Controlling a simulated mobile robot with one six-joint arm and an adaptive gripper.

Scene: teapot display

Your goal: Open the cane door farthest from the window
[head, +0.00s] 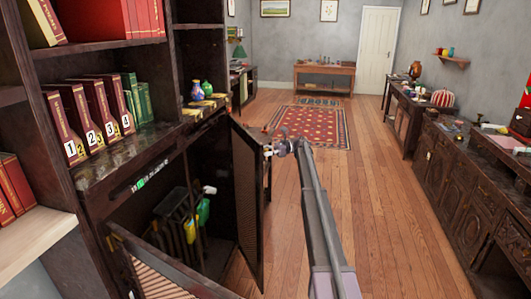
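A dark wooden cabinet stands at the left, below bookshelves. Its far cane door (247,205) stands swung out from the cabinet front into the room. A second, nearer door (165,272) at the bottom also stands open, its lower part cut off by the picture edge. My arm reaches up from the bottom middle. My gripper (276,149) is by the upper outer edge of the far door. It is too small to tell whether it touches the door or how far its fingers are apart. No window is in view.
Inside the cabinet are a dark ribbed object (178,215) and green and yellow bottles (203,212). Several books and small vases (207,88) stand above. Sideboards (450,170) line the right wall. The wooden floor (380,200) between is clear, with a red rug (312,126) beyond.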

